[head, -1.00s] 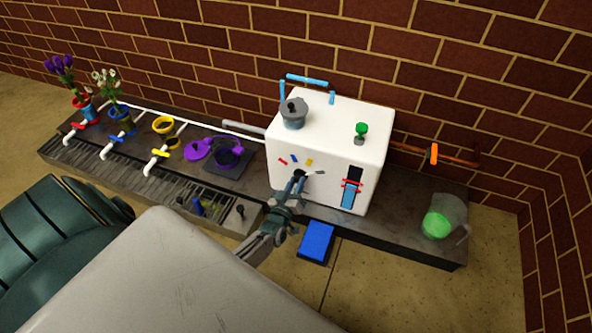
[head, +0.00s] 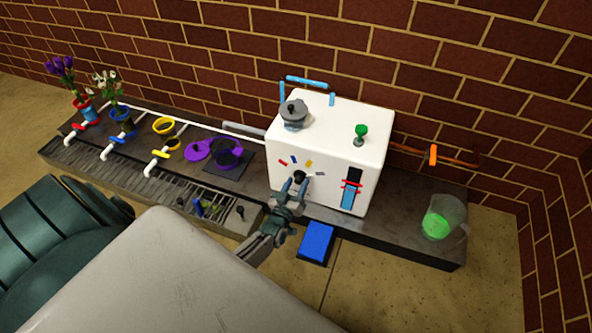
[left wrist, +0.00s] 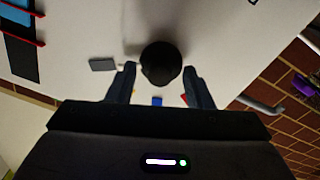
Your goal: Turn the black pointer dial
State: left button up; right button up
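The black pointer dial (head: 299,177) is on the front face of the white box (head: 330,128), among small red, blue, yellow and grey marks. In the left wrist view the dial (left wrist: 161,64) is a round dark knob; I cannot make out which way its pointer faces. My left gripper (head: 294,186) is in front of the dial. In the left wrist view the left gripper (left wrist: 160,86) is open, with one finger on each side of the dial and visible gaps between. My right gripper is not in view.
A blue gauge with red markers (head: 350,188) is on the box front, right of the dial. A blue pad (head: 316,241) lies below the box. A jug with green contents (head: 438,222) stands at the right. Pots and taps line the bench at the left.

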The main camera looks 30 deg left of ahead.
pick_arm(q)
jog(key=p+v, duration=0.2)
jog(key=v, duration=0.8)
jog(key=shift+s+p, duration=0.3)
jog(key=shift+s, duration=0.1)
jog(key=shift+d, duration=0.1)
